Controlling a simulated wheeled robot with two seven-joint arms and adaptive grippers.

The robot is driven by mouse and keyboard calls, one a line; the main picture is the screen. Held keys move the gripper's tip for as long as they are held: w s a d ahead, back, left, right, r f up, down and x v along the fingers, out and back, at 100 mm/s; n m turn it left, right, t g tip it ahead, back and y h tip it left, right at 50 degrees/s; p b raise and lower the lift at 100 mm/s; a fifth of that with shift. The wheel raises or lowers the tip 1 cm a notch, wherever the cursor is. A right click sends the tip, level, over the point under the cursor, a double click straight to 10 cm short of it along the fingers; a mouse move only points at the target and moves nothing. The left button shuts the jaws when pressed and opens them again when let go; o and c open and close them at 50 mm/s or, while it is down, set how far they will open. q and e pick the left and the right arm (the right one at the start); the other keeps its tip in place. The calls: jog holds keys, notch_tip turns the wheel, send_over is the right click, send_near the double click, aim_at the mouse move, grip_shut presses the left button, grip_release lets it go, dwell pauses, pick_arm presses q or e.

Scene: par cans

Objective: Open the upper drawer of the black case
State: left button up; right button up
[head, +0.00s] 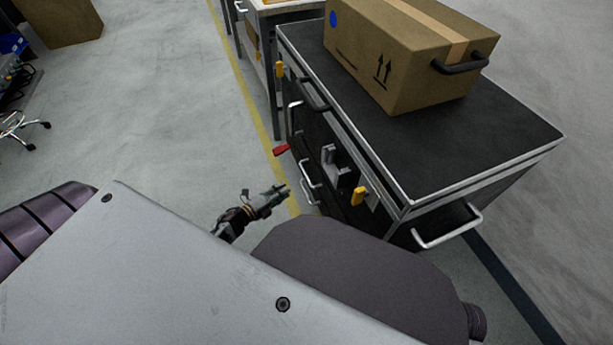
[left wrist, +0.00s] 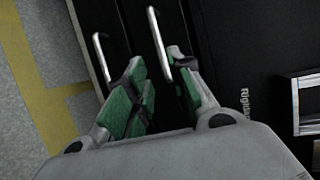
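The black case (head: 322,142) is a dark cart with drawers on its left-facing side. Two silver drawer handles, an upper one (head: 304,171) and a lower one (head: 311,193), show low on that side. In the left wrist view the upper handle (left wrist: 157,38) and the lower handle (left wrist: 101,60) run along black drawer fronts, which look shut. My left gripper (head: 284,191) is just left of the handles. Its green-padded fingers (left wrist: 157,60) are apart, with the upper handle showing between them, close to the right finger. I cannot tell whether they touch. My right gripper is not in view.
A cardboard box (head: 405,55) stands on the cart top. A red lever (head: 281,150) and a yellow grip (head: 357,196) stick out from the cart's side. A push handle (head: 448,228) is at its near end.

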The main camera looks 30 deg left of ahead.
aim_at(306, 174)
pick_arm(q)
jog(key=shift+w, duration=0.15)
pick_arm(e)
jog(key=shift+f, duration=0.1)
